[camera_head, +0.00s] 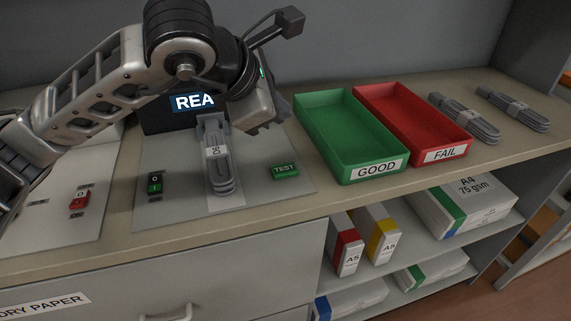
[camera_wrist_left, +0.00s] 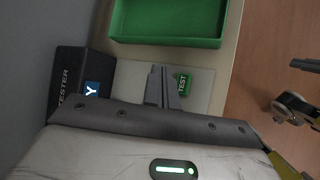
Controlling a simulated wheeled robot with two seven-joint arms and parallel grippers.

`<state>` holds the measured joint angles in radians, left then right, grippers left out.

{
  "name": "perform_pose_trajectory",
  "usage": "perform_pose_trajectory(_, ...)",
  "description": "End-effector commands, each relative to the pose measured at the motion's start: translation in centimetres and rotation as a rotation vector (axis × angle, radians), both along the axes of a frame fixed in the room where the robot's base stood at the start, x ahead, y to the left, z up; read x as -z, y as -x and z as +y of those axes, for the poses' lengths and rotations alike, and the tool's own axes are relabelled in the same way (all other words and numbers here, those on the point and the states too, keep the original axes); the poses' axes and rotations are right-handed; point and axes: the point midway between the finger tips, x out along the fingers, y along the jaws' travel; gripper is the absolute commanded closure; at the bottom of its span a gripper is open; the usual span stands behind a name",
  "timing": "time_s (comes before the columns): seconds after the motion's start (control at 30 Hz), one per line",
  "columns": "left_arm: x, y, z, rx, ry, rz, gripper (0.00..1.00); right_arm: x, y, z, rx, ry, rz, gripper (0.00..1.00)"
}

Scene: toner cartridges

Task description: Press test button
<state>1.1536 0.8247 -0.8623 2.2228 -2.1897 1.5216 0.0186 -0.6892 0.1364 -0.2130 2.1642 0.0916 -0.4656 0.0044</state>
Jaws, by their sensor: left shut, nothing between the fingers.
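The green TEST button (camera_head: 285,170) sits on the tester's light plate, right of a grey toner cartridge (camera_head: 222,172) lying in the tester. The tester's dark screen (camera_head: 188,103) reads "REA", the rest hidden behind my left arm. My left gripper (camera_head: 281,107) is shut and empty, above and behind the button and apart from it in the head view. The left wrist view also shows the TEST button (camera_wrist_left: 184,84) just beside the finger tips (camera_wrist_left: 158,84). My right gripper is in neither view.
A green GOOD tray (camera_head: 378,170) and a red FAIL tray (camera_head: 446,154) stand right of the tester, both empty. Two grey cartridges (camera_head: 464,118) (camera_head: 513,108) lie beyond them. Boxes (camera_head: 462,207) fill the shelves below.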

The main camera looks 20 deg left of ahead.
Motion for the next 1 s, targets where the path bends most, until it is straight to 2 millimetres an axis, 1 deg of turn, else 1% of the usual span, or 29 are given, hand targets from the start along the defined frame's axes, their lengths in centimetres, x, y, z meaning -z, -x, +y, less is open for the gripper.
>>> perform_pose_trajectory(0.17, 0.2, 0.0, -0.1, 0.001, 0.003, 0.001, 1.0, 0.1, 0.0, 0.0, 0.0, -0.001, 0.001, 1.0)
perform_pose_trajectory(0.37, 1.4, 0.0, -0.1, 0.002, 0.003, 0.003, 1.0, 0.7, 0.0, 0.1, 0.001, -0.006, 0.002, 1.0)
perform_pose_trajectory(0.57, 4.0, 0.0, 0.0, 0.002, 0.002, 0.004, 1.0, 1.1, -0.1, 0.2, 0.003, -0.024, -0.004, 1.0)
perform_pose_trajectory(0.73, 6.5, 0.1, 0.0, 0.002, 0.003, 0.005, 1.0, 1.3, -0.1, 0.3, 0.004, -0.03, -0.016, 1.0)
perform_pose_trajectory(0.8, 7.9, 0.0, -0.1, 0.003, 0.004, 0.002, 1.0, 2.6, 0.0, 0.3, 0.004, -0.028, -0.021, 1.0)
perform_pose_trajectory(0.9, 8.7, 0.0, -0.1, 0.003, 0.004, 0.001, 1.0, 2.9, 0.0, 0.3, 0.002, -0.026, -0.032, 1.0)
perform_pose_trajectory(1.0, 9.0, 0.0, -0.1, 0.002, 0.004, 0.0, 1.0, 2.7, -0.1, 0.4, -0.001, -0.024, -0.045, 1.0)
